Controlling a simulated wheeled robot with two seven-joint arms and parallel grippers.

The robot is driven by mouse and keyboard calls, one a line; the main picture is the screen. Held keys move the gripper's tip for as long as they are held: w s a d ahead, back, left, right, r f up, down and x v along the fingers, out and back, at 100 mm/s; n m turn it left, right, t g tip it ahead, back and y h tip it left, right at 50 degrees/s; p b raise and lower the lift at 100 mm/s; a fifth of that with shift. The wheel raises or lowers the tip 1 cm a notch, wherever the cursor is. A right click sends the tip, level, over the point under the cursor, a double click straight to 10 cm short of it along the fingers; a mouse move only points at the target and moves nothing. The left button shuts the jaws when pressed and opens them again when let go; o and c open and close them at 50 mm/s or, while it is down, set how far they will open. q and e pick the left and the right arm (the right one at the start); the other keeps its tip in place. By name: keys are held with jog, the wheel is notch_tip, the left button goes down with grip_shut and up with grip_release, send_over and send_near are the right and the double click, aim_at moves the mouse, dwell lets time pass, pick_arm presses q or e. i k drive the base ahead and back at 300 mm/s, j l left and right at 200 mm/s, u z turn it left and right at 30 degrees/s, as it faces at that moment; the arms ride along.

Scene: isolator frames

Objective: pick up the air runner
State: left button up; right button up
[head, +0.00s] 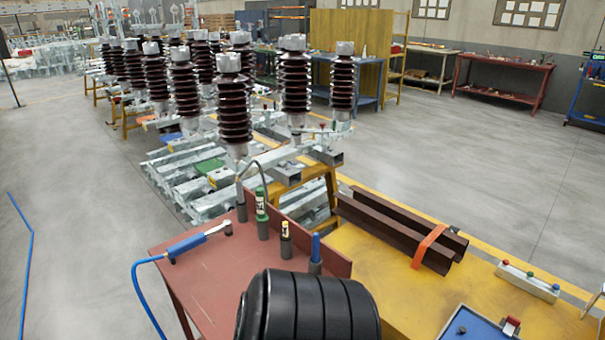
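The tool that looks like the air runner (190,244) has a blue body and a silver head at its right end. It rests on dark supports near the far left edge of the red table (205,284), tilted up to the right in the picture. A blue hose (136,285) leaves its left end and hangs over the table's left edge towards the floor. Neither of my grippers is in view, so nothing is seen touching the tool.
A green-and-white cylinder (262,214), a yellow-banded one (285,240) and a blue-topped one (316,254) stand right of the tool. A black ribbed shape hides the table's front. Brown beams (395,230) lie on the yellow table (375,268). Insulator columns (234,115) rise behind.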

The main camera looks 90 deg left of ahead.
aim_at(184, 246)
jog(key=u, duration=2.3)
jog(key=i+u, duration=0.15)
jog(key=u, duration=0.75)
jog(key=i+l+u, duration=0.1)
jog(key=u, duration=0.35)
jog(key=i+l+u, duration=0.15)
jog(key=l, duration=0.2)
